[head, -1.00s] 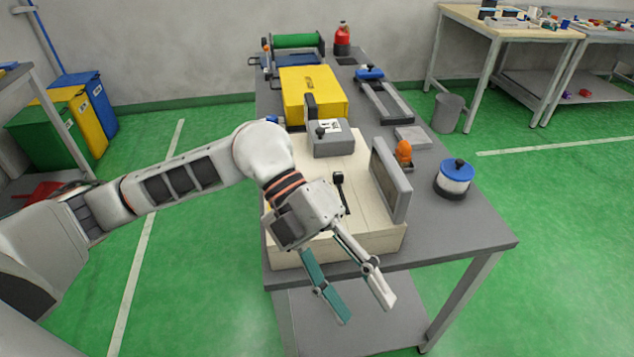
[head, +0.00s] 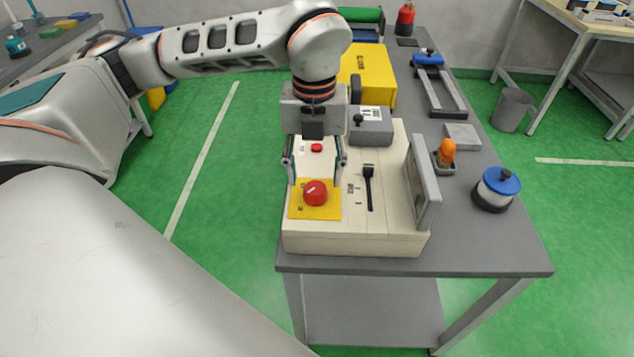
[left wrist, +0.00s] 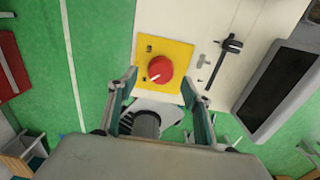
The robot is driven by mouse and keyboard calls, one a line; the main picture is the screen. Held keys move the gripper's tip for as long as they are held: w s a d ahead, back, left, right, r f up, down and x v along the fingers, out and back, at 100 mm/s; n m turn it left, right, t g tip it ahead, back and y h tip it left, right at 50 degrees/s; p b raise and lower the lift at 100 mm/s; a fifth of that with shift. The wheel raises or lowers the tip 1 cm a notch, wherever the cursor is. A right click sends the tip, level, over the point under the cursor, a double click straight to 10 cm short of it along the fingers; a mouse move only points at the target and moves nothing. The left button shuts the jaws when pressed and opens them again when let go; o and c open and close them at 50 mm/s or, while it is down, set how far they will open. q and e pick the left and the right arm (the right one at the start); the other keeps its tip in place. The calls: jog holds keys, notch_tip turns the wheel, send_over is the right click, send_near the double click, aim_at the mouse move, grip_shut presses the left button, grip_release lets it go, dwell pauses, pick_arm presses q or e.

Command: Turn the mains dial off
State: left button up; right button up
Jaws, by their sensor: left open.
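The mains dial (head: 316,192) is a round red knob with a small white mark, on a yellow plate (head: 330,212) at the front left of a cream console (head: 395,240). In the left wrist view the dial (left wrist: 159,69) shows whole, its white mark toward the lower left. My left gripper (head: 315,172) is open, its two fingers apart on the dial's far side in the head view. In the left wrist view the fingertips (left wrist: 160,78) flank the dial at its lower edge with space on both sides; contact does not show. My right gripper is out of view.
A black lever (head: 369,185) stands right of the dial, and a grey upright panel (head: 424,185) edges the console. A small red button (head: 316,147) lies between the fingers. A grey box (head: 370,128) is behind; a blue-lidded jar (head: 496,190) stands right.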

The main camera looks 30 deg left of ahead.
aim_at(315, 187)
pick_arm(q)
notch_tip(315, 187, down, 2)
jog(key=shift+f, duration=0.8)
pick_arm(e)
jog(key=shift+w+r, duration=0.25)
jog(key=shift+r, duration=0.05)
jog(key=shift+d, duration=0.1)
pick_arm(q)
jog(key=c, duration=1.1)
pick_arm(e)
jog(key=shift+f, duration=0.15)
